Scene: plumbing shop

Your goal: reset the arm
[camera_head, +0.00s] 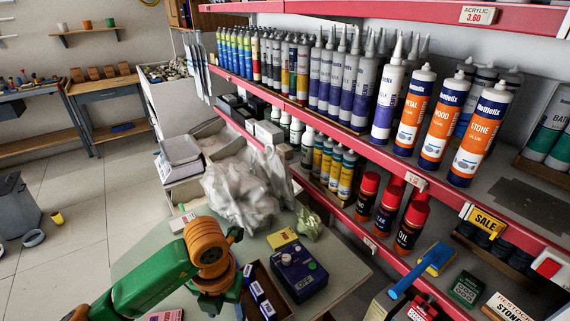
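My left arm (160,272), green with orange joint rings, comes in from the bottom left. It rises to a thick orange joint (207,245) above the counter, then bends down toward the bottom edge of the view. I see no fingertips on it, so my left gripper is not visible. My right arm and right gripper are not in view.
Beneath the arm, a counter (345,262) bears a dark blue device (299,273), a yellow card (282,238), a brown box of small packs (262,290) and crumpled plastic (240,190). Red-edged shelves (350,145) of cartridges stand right.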

